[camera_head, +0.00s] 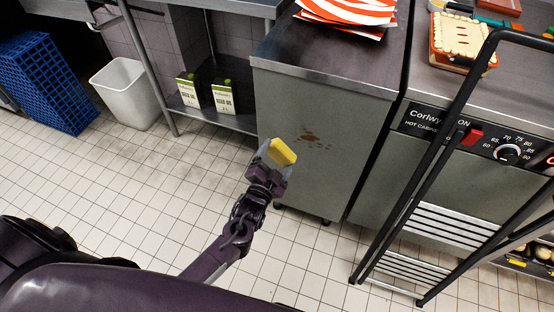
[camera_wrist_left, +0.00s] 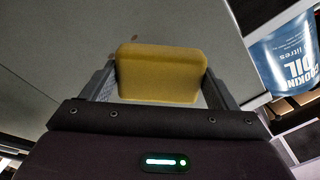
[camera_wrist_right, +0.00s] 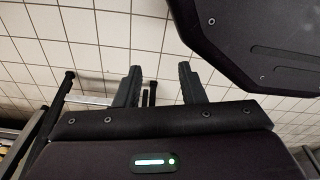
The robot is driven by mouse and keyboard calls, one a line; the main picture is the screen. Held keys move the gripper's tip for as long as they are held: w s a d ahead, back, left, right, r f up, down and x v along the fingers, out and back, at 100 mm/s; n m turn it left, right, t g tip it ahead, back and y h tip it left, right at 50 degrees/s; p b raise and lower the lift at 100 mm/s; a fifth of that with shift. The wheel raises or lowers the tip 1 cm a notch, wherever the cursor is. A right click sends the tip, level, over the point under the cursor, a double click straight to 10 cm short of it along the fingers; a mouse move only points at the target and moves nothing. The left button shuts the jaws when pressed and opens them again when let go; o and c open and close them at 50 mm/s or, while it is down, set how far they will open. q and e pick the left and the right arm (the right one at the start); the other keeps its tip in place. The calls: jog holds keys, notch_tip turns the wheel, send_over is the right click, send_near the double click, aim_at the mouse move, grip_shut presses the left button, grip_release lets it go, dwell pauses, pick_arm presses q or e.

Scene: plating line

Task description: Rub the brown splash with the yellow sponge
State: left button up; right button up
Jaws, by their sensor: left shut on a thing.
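The yellow sponge (camera_head: 282,152) is held by my left gripper (camera_head: 271,157), in front of the grey side panel of a steel cabinet. In the left wrist view the sponge (camera_wrist_left: 160,73) sits between both fingers, which are shut on it. The brown splash (camera_head: 310,139) is a group of small spots on that panel, just right of the sponge.
The steel cabinet (camera_head: 300,70) has red-striped papers (camera_head: 350,12) on top. A shelf with two green-white cartons (camera_head: 222,97), a white bin (camera_head: 126,88) and a blue crate (camera_head: 45,80) are left.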

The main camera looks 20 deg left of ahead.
aim_at(290, 132)
pick_arm(q)
jog(key=w+b, duration=0.2)
jog(key=w, duration=0.1)
jog(key=shift+w+d+f, duration=0.1)
jog(key=shift+w+f, duration=0.05)
jog(key=shift+w, duration=0.05)
jog(key=shift+w+b, duration=0.35)
jog(key=shift+w, duration=0.55)
pick_arm(e)
jog(key=w+a+r, duration=0.1)
jog(key=w+r, duration=0.2)
jog(key=w, duration=0.2)
jog(key=shift+w+a, duration=0.15)
jog(key=shift+w, duration=0.15)
pick_arm(q)
jog(key=shift+w+d+b, duration=0.1)
jog(key=shift+w+b, duration=0.4)
jog(key=shift+w, duration=0.45)
pick_arm(e)
jog(key=shift+f, duration=0.5)
pick_arm(q)
jog(key=shift+d+r, duration=0.1)
jog(key=shift+r, duration=0.1)
pick_arm(e)
jog(key=shift+r, duration=0.1)
